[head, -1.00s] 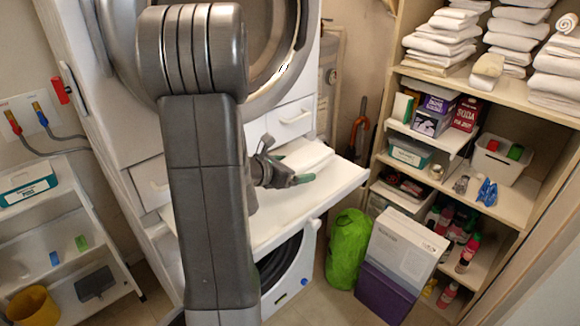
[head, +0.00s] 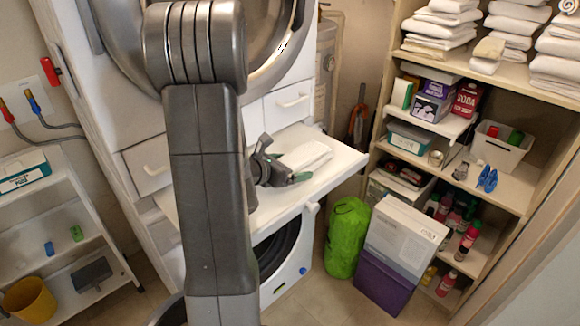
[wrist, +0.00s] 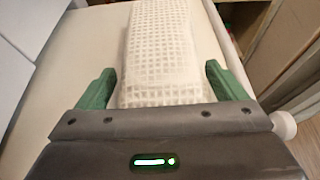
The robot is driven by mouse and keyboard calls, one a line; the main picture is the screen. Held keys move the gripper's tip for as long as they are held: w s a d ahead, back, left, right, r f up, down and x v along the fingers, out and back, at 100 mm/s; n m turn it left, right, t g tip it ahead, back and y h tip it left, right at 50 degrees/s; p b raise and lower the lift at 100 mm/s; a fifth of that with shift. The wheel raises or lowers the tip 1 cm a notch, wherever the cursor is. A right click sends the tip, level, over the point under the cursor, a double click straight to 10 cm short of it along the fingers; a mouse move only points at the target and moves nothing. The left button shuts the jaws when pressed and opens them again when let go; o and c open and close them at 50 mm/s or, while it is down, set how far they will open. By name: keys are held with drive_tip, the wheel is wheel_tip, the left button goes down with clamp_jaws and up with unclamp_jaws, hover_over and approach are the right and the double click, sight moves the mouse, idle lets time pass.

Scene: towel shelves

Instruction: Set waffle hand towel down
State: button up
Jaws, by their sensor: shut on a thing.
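The waffle hand towel (head: 308,155) is a white folded bundle with a grid texture. It lies over the white pull-out board (head: 335,172) between the two machines, resting on it or just above it; I cannot tell which. My gripper (head: 280,172) is shut on the towel's near end, low over the board. In the wrist view the green fingers of my gripper (wrist: 160,82) stand on either side of the towel (wrist: 160,50), which extends away from me. My arm hides the left part of the board.
A shelf unit (head: 445,170) at right holds stacked white towels (head: 440,25), boxes, a white basket (head: 500,145) and bottles. The board's right end is clear.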

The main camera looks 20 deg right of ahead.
drive_tip(key=shift+f+b, duration=0.55)
drive_tip(key=shift+b, duration=0.05)
drive_tip(key=o, duration=0.9)
drive_tip(key=v, duration=1.3)
drive_tip(key=shift+s+a+r, duration=0.1)
drive_tip(key=shift+s+a, duration=0.1)
drive_tip(key=shift+a, duration=0.15)
